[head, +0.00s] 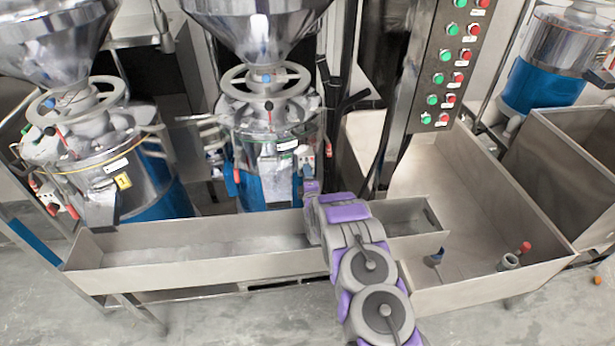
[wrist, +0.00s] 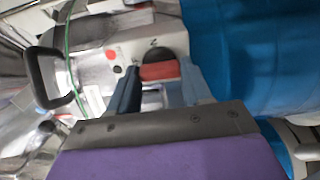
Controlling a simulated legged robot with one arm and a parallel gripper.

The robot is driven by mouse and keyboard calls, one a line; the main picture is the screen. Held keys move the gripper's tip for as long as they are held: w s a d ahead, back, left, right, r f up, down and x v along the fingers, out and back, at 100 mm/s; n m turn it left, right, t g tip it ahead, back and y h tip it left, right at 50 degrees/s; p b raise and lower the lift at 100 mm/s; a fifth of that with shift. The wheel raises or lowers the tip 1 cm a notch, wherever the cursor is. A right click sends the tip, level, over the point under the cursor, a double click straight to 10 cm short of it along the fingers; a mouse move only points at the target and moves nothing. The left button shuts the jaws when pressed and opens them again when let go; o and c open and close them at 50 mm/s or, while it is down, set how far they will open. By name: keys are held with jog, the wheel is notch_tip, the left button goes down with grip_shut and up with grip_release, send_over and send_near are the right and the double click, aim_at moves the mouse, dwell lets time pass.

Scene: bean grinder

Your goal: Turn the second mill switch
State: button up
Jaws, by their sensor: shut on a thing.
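The second mill (head: 268,150) stands in the middle of the head view, with a steel upper body and a blue lower body. Its switch box (head: 305,153) is on the right front side, just above my gripper (head: 310,180). In the wrist view, the pale switch panel (wrist: 105,45) carries a switch with a red handle (wrist: 160,71) and a dark round part behind it. My gripper (wrist: 158,85) has one finger on each side of the red handle and is shut on it. The handle's ends are partly hidden by the fingers.
Another mill (head: 110,160) stands at left. A steel trough (head: 190,255) runs in front of the mills, below my arm. A button column (head: 445,70) and a large steel bin (head: 465,200) are at right. In the wrist view, a blue cylinder (wrist: 240,50) is close on the right.

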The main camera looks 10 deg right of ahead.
jog(key=shift+s+a+f, duration=0.15)
jog(key=shift+f, duration=0.15)
jog(key=o, duration=0.8)
jog(key=shift+c, duration=0.2)
jog(key=o, duration=0.3)
jog(key=shift+r, duration=0.15)
jog(key=s+p, duration=0.3)
jog(key=s, duration=1.4)
